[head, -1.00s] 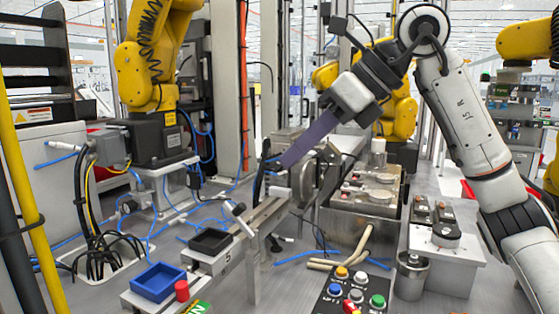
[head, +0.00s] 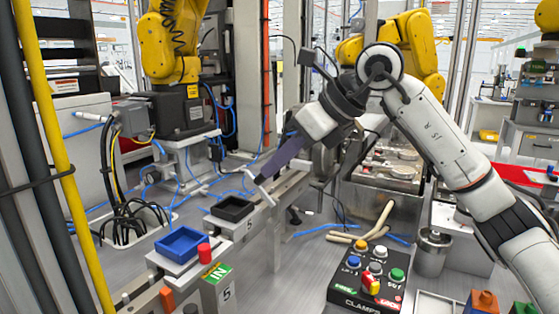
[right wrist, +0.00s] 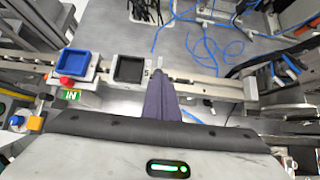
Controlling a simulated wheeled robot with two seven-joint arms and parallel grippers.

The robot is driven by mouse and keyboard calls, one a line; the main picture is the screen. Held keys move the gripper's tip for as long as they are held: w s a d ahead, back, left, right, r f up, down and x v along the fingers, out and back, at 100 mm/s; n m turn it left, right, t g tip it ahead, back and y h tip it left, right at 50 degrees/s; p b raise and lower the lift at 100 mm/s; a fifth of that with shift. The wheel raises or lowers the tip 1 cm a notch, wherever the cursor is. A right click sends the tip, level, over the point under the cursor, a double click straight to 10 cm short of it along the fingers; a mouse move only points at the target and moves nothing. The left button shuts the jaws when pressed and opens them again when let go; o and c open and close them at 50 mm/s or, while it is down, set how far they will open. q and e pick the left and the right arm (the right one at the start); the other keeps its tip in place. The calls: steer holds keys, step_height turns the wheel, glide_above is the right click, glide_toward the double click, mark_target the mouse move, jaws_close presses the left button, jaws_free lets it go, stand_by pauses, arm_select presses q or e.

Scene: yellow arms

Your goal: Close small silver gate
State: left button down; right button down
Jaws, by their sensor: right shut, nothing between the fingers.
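The small silver gate (head: 265,195) is a short slanted metal bar on the conveyor rail, just right of the black tray (head: 233,208). My right gripper (head: 260,179) has long purple fingers that are shut and empty. They reach down-left from the white arm, with their tips right at the gate's upper end. I cannot tell whether they touch it. In the right wrist view the fingertips (right wrist: 160,80) point at the rail just right of the black tray (right wrist: 129,69), and the gate is mostly hidden at their ends. My left gripper is not in view.
A blue tray (head: 181,245) with a red button (head: 205,253) stands left along the rail. A button box (head: 368,278) sits in front. Blue hoses (head: 240,165) lie behind the rail. A metal fixture (head: 392,165) stands to the right.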

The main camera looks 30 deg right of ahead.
arm_select(q)
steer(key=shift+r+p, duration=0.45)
steer(key=shift+p, duration=0.1)
arm_select(e)
steer(key=shift+w+a+r, duration=0.1)
steer(key=shift+w+a, duration=0.1)
steer(key=shift+w, duration=0.15)
steer(key=shift+w+a+p, duration=0.15)
steer(key=shift+w+p, duration=0.15)
steer(key=shift+p, duration=0.05)
steer(key=shift+w+a+p, duration=0.3)
steer(key=shift+w+p, duration=0.15)
steer(key=shift+p, duration=0.05)
steer(key=shift+w+a+f+p, duration=0.25)
steer(key=shift+w+a+p, duration=0.05)
steer(key=shift+w, duration=0.2)
steer(key=shift+w+a+f+p, duration=0.2)
steer(key=shift+w+a+p, duration=0.05)
steer(key=shift+w, duration=0.2)
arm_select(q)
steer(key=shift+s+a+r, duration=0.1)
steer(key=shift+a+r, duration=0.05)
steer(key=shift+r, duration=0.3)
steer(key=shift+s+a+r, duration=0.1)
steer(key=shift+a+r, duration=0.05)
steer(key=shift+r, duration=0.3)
arm_select(e)
steer(key=shift+x, duration=0.85)
steer(key=shift+w, duration=0.15)
